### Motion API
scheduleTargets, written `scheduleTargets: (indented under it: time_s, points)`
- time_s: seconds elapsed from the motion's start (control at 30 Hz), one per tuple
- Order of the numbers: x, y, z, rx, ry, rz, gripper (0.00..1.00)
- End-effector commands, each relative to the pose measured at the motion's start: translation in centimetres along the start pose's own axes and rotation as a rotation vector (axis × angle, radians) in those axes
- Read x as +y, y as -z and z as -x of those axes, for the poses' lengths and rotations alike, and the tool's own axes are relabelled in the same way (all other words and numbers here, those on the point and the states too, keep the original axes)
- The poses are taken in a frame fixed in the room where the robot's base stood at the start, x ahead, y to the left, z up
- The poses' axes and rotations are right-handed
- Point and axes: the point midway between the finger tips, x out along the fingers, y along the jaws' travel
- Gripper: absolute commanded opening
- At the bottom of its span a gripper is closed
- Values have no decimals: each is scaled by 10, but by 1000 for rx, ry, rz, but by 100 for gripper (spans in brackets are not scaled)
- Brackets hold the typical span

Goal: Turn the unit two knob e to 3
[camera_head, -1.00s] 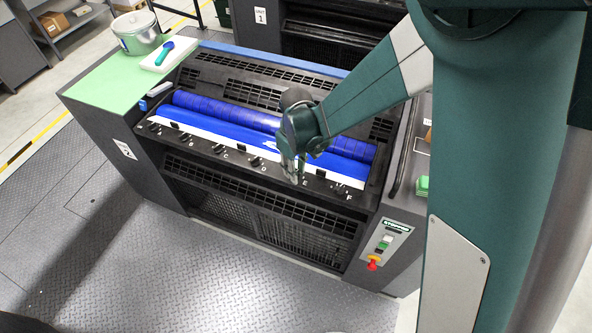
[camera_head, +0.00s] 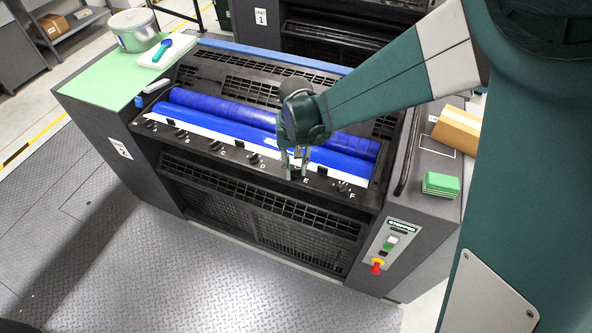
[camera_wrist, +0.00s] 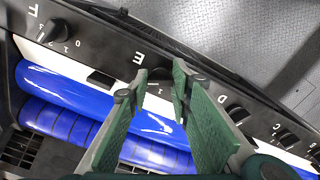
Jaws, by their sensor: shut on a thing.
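Unit two is the dark press with blue rollers (camera_head: 255,122) and a front row of black knobs labelled by letter. My gripper (camera_head: 295,170) is at the row's right part, beside the letter E, with its fingers pointing down. In the wrist view my gripper (camera_wrist: 155,82) has its two green fingers on either side of knob e (camera_wrist: 158,74), shut on it. The fingers hide most of the knob, and I cannot read its setting. Knob F (camera_wrist: 50,31) is on one side and knob D (camera_wrist: 238,114) on the other.
A control panel (camera_head: 388,245) with a red stop button is at the front right. Green blocks (camera_head: 440,184) and a cardboard box (camera_head: 458,130) lie on the right top. A pot (camera_head: 134,30) and a white tray (camera_head: 166,50) stand on the left top. The front floor is clear.

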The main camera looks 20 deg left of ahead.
Motion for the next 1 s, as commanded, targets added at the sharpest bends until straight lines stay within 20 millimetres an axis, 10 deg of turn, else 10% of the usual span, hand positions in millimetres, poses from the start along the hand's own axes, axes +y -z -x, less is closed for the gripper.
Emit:
scheduleTargets:
  time_s: [0.77, 0.87, 1.0]
  points:
    - [0, 0, 0, 0, 0, -151, 10]
    - [0, 0, 0, 0, 0, -151, 34]
    - [0, 0, 0, 0, 0, -150, 37]
